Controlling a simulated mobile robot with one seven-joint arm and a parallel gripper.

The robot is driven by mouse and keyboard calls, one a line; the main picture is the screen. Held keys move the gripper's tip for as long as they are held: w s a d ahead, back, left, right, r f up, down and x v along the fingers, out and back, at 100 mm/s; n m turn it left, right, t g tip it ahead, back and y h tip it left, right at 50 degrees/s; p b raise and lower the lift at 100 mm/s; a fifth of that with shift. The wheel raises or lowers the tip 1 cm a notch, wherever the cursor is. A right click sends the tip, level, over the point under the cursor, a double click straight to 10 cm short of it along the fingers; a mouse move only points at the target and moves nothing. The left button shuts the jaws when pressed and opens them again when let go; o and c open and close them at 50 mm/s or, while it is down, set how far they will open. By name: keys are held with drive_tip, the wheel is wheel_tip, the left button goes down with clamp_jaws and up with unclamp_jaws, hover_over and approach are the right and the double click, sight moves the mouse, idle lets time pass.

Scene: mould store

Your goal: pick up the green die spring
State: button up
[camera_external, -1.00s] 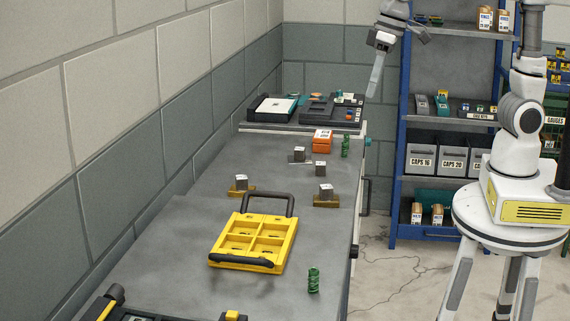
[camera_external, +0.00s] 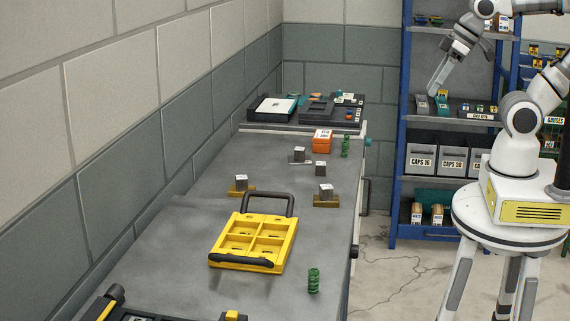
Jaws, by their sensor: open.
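A green die spring (camera_external: 313,281) stands upright on the grey bench near its right front edge. A second green spring (camera_external: 345,146) stands at the far end of the bench, beside an orange box. My gripper (camera_external: 434,90) is raised in the air to the right of the bench, in front of the shelf in the picture. It is open, with nothing seen between its fingers, and well apart from both springs.
A yellow tray with compartments (camera_external: 288,251) lies mid-bench, left of the nearer spring. Several small grey blocks (camera_external: 326,190), the orange box (camera_external: 322,139) and dark organisers (camera_external: 330,111) stand farther back. A blue-framed shelf (camera_external: 404,150) stands behind right.

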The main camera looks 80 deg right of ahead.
drive_tip(key=shift+o, duration=0.5)
